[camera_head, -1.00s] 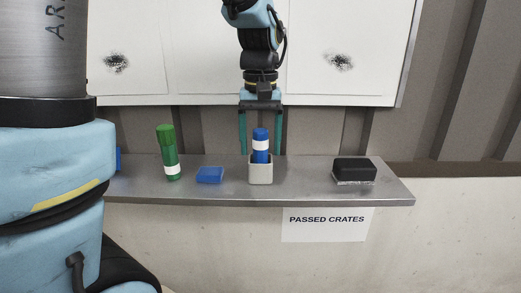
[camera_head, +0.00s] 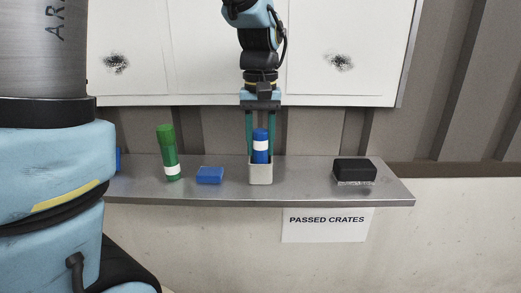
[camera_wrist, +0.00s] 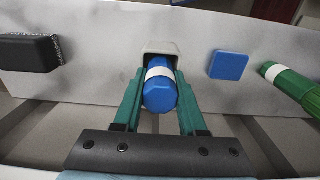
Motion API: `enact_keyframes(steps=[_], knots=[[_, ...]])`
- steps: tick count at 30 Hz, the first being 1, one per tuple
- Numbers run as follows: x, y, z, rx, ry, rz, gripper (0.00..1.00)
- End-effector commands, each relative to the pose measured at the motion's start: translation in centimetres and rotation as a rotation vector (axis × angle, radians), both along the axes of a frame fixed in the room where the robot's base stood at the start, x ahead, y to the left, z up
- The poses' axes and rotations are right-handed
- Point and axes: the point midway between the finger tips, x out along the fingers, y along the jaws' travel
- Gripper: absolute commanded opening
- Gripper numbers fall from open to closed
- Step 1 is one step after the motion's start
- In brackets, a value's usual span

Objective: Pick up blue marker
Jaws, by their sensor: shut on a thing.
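The blue marker (camera_head: 260,144), with a white band, stands upright in a small light grey holder (camera_head: 260,174) on the shelf. My gripper (camera_head: 260,150) points down over it, its two green fingers on either side of the marker and shut on it. In the wrist view, the blue marker (camera_wrist: 160,92) lies between the fingertips of my gripper (camera_wrist: 158,78), and the rim of the grey holder (camera_wrist: 161,46) shows around its lower end. The lower part of the marker is hidden inside the holder.
On the metal shelf (camera_head: 300,185), a green marker (camera_head: 168,155) and a blue block (camera_head: 210,175) stand left of the holder. A black eraser (camera_head: 354,170) lies at the right. A whiteboard (camera_head: 200,50) is behind. The shelf between holder and eraser is clear.

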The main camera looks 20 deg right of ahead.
Motion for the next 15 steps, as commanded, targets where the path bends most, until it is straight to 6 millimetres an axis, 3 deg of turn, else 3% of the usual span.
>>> enact_keyframes(steps=[5, 15], knots=[[0.1, 0.0, 0.6, -0.002, -0.002, 0.000, 0.00], [0.1, -0.1, 6.8, -0.003, -0.004, 0.000, 0.00]])
